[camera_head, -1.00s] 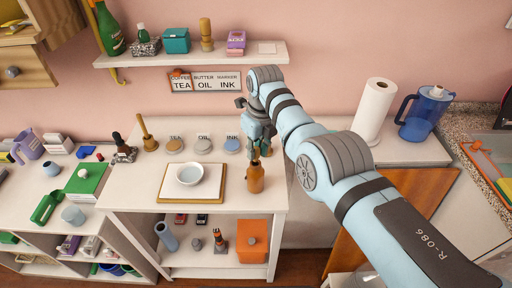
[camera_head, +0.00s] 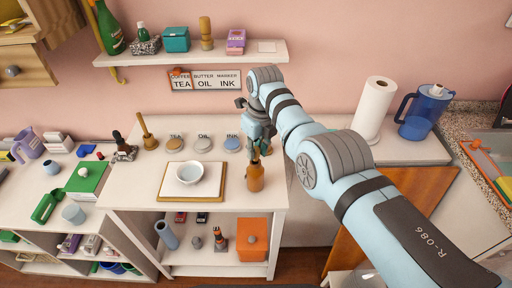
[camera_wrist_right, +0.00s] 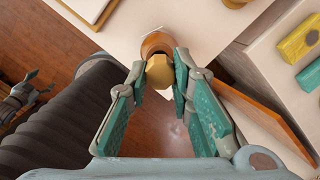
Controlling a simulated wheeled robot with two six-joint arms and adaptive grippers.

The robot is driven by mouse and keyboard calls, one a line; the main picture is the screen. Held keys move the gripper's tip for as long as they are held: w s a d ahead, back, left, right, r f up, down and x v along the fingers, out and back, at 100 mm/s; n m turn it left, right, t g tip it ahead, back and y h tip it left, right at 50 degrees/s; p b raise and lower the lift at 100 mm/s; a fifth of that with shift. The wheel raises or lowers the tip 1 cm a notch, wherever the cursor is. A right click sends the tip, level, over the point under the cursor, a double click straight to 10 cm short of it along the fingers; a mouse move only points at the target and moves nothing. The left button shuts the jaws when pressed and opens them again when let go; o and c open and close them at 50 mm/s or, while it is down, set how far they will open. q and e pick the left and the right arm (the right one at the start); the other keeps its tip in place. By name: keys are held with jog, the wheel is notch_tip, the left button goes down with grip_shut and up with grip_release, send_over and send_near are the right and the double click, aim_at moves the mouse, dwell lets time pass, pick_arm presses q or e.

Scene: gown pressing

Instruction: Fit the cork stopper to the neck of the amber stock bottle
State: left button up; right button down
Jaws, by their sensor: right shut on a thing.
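The amber stock bottle (camera_head: 255,180) stands upright at the right front of the white table, beside the wooden board. My right gripper (camera_head: 258,146) is directly above its neck, pointing down. In the right wrist view its fingertips (camera_wrist_right: 160,70) are shut on the cork stopper (camera_wrist_right: 159,73), a tan piece with a faceted top. The amber bottle (camera_wrist_right: 156,42) shows just behind and under the cork. I cannot tell whether the cork touches the neck or sits in it. A grey jointed part at the wrist view's left edge may be my left gripper (camera_wrist_right: 20,97); its jaws are unclear.
A white bowl (camera_head: 189,174) sits on the wooden board (camera_head: 166,196) left of the bottle. Behind are several round lids, the blue one (camera_head: 232,144) nearest the gripper. A wall shelf (camera_head: 190,55) hangs above. The table's right edge is close to the bottle.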

jog(key=shift+f+b, duration=0.9)
jog(key=shift+f, duration=0.2)
jog(key=c, duration=1.3)
grip_release()
jog(key=shift+r, duration=0.1)
jog(key=shift+c, duration=0.2)
notch_tip(320, 180, up, 3)
jog(key=p, duration=0.6)
jog(key=shift+s+d+r, duration=0.1)
jog(key=shift+s+d, duration=0.05)
